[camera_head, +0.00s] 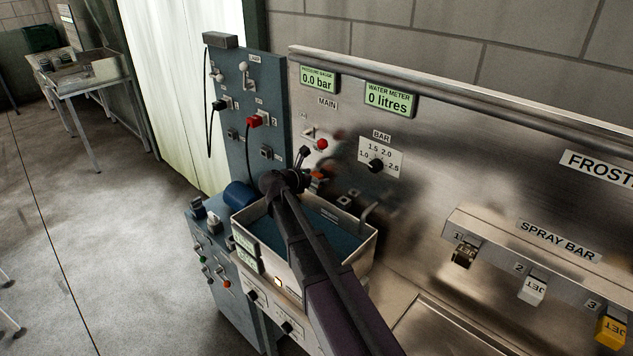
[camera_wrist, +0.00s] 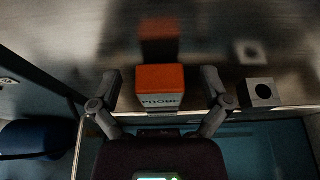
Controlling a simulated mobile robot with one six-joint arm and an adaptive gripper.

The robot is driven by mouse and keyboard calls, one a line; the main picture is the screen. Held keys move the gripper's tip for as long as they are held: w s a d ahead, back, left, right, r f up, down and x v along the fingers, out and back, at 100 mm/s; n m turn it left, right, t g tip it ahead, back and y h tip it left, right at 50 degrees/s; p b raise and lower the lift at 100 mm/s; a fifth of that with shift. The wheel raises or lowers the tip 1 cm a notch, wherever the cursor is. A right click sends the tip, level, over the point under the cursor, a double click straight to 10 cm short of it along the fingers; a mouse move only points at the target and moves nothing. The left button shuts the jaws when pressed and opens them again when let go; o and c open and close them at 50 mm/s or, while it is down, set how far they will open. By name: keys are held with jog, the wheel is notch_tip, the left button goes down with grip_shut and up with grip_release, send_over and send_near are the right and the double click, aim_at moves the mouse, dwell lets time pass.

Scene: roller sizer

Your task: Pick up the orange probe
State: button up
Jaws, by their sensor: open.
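The orange probe (camera_wrist: 160,84) is a small block with a "PROBE" label, against the steel panel in the wrist view. It sits between the two spread fingers of my gripper (camera_wrist: 160,76), with a visible gap on each side. In the head view a bit of orange (camera_head: 317,181) shows just beyond my gripper (camera_head: 304,158), mostly hidden by it. My gripper is open and empty, and its depth from the probe is hard to judge.
A grey block with a round hole (camera_wrist: 261,93) sits right of the probe. A tank (camera_head: 361,247) of dark water lies below my arm. A blue cylinder (camera_head: 238,194) is to the left. A red plug (camera_head: 254,121) and cable hang on the blue panel.

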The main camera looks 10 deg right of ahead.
aim_at(322, 165)
jog(key=c, duration=1.1)
jog(key=shift+r, duration=0.15)
notch_tip(322, 165, up, 4)
jog(key=p, duration=0.3)
jog(key=shift+f+p, duration=0.25)
jog(key=shift+p, duration=0.1)
jog(key=s+a, duration=0.3)
jog(key=a, duration=0.1)
jog(key=s+a+p, duration=0.1)
jog(key=s+a, duration=0.2)
jog(key=a, duration=0.1)
jog(key=s+a+r, duration=0.1)
jog(key=s+a, duration=0.2)
jog(key=a, duration=0.1)
jog(key=shift+s+a+r, duration=0.1)
jog(key=shift+s+a, duration=0.2)
jog(key=shift+s, duration=0.1)
jog(key=shift+f+b, duration=1.2)
jog(key=shift+f, duration=0.15)
